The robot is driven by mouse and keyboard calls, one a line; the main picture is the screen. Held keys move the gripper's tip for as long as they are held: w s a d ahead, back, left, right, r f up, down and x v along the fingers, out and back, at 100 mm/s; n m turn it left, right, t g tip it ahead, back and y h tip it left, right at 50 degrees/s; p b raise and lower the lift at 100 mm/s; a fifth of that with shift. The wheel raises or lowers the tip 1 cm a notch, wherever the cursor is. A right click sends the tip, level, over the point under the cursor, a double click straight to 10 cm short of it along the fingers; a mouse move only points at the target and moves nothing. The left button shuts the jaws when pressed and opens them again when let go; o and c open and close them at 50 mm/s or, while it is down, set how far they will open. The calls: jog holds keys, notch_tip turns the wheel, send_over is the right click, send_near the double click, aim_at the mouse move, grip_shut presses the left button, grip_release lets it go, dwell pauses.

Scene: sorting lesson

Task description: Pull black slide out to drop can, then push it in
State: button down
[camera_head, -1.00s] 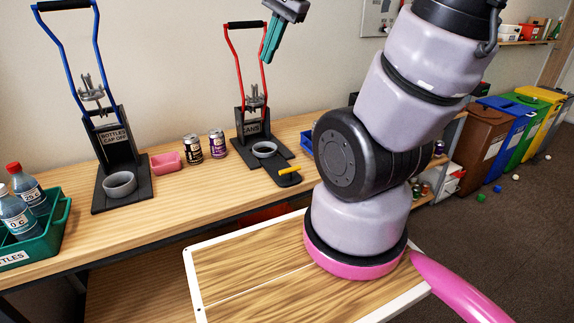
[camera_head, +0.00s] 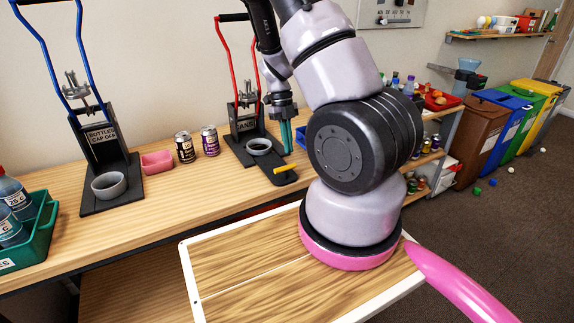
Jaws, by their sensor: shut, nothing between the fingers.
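The black slide (camera_head: 268,176) sticks out from the foot of the can press (camera_head: 243,124), which has red handles and a sign reading CANS. A yellow handle (camera_head: 285,169) lies across the slide's front end. A grey ring (camera_head: 259,146) sits at the base of the press. Two upright cans, one dark (camera_head: 184,147) and one purple (camera_head: 210,141), stand on the bench left of the press. My gripper (camera_head: 287,146) points down with teal fingers, shut and empty, just behind and above the yellow handle. I cannot tell whether it touches the slide.
A bottle press (camera_head: 106,140) with blue handles and a pink tray (camera_head: 157,162) stand to the left. A green bottle crate (camera_head: 36,238) is at the far left. A blue bin (camera_head: 300,138) sits just right of my gripper. The front bench top is clear.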

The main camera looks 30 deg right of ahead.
notch_tip(320, 180, down, 9)
jog(key=shift+f, duration=0.15)
jog(key=shift+w, duration=0.45)
dwell(0.3)
send_over(273, 165)
jog(key=s, duration=0.1)
jog(key=shift+d, duration=0.1)
jog(key=shift+w+r, duration=0.2)
jog(key=shift+w, duration=0.15)
